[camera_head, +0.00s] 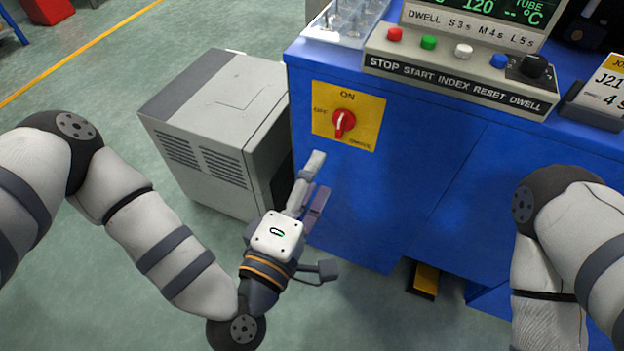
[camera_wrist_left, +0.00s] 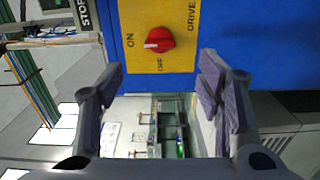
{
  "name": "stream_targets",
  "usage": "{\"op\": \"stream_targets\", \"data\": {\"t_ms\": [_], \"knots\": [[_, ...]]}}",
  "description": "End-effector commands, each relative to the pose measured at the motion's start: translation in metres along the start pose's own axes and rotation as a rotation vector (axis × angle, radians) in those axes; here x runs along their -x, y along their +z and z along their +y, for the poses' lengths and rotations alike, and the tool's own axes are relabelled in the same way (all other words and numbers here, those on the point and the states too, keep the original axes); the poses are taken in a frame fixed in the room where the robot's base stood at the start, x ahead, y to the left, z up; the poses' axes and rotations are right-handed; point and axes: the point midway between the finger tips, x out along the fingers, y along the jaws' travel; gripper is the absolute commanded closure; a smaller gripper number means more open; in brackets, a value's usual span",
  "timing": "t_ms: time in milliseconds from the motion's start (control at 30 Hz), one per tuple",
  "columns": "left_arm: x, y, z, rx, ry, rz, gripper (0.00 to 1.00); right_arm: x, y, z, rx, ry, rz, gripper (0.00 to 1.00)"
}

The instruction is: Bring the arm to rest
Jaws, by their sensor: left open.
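My left gripper (camera_head: 312,182) is open and empty in front of the blue cabinet, below the switch plate in the head view. The red rotary switch (camera_head: 343,124) sits on a yellow plate (camera_head: 371,107) marked ON, OFF and a third label. In the left wrist view the red knob (camera_wrist_left: 160,40) shows beyond the open fingers, apart from them, with a pale mark on its side towards ON. That view also shows my left gripper (camera_wrist_left: 165,95) with nothing between its fingers. My right arm shows at the right edge of the head view; its gripper is out of view.
The blue cabinet (camera_head: 430,150) carries a button panel (camera_head: 460,72) and a clear rack (camera_head: 345,22). A grey vented unit (camera_head: 215,125) stands left of it, close to my left gripper. A card holder (camera_head: 598,103) is at right.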

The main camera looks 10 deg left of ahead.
Motion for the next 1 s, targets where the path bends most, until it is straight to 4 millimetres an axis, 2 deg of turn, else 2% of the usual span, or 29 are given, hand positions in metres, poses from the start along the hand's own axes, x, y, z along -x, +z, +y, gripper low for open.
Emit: {"op": "stream_targets", "data": {"t_ms": [133,500,567,633,667,733,767,800,867,900,1000], "knots": [[0.009,0.000,0.000,0.001,0.000,0.000,0.40,0.000,0.000,0.000,0.000,0.000,0.000,1.00],[0.009,0.000,0.000,-0.001,-0.001,-0.001,0.40,0.000,0.000,0.000,0.000,0.000,0.000,1.00],[0.012,0.005,-0.003,-0.020,-0.027,-0.026,0.40,0.003,0.000,0.000,0.000,0.000,0.005,1.00],[0.027,0.021,-0.018,-0.096,-0.131,-0.121,0.40,0.014,-0.001,0.000,-0.001,-0.001,0.023,1.00],[0.040,0.030,-0.029,-0.148,-0.200,-0.184,0.40,0.022,-0.001,0.000,-0.001,-0.002,0.036,1.00],[0.085,0.048,-0.060,-0.302,-0.405,-0.372,0.40,0.043,-0.004,-0.001,-0.002,-0.004,0.075,1.00],[0.110,0.050,-0.073,-0.372,-0.500,-0.458,0.40,0.053,-0.005,-0.001,-0.003,-0.005,0.095,1.00],[0.146,0.047,-0.088,-0.461,-0.625,-0.566,0.40,0.065,-0.008,-0.001,-0.003,-0.006,0.121,1.00],[0.201,0.033,-0.103,-0.576,-0.805,-0.713,0.40,0.084,-0.011,-0.001,-0.004,-0.008,0.161,1.00],[0.236,0.019,-0.107,-0.640,-0.917,-0.798,0.40,0.095,-0.014,-0.001,-0.004,-0.009,0.187,1.00],[0.310,-0.021,-0.103,-0.751,-1.162,-0.958,0.40,0.119,-0.021,-0.002,-0.005,-0.012,0.247,1.00]]}}
